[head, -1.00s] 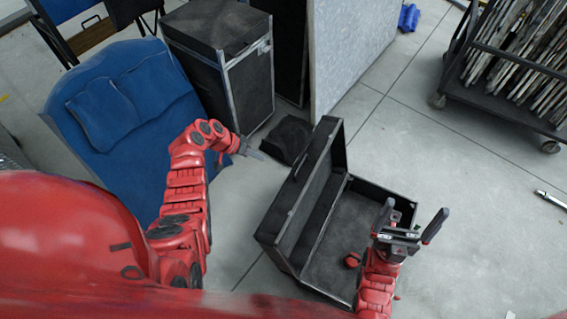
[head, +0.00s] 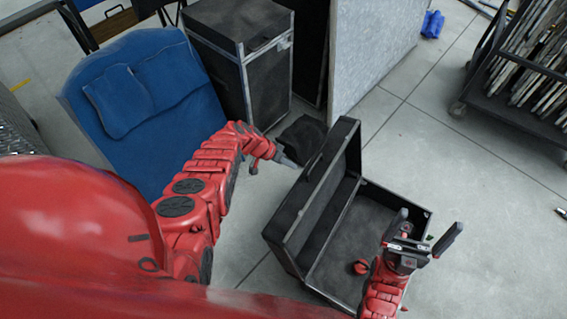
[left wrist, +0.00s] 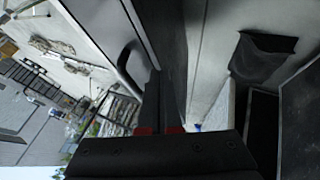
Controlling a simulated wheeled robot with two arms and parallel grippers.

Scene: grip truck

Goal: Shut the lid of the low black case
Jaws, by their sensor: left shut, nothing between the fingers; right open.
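The low black case (head: 350,232) lies open on the floor right of centre in the head view. Its lid (head: 312,193) stands up on the left side, tilted, with a handle on its outer face. My left gripper (head: 290,162) is shut and empty, at the outer left side of the lid near its far end. In the left wrist view the shut fingers (left wrist: 160,105) point along a dark panel; I cannot tell whether they touch it. My right gripper (head: 425,230) is open and empty above the right side of the case.
A blue armchair (head: 160,110) and a tall black case (head: 240,60) stand to the left and back. A grey panel (head: 375,50) stands behind. A loaded cart (head: 520,90) is at the back right.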

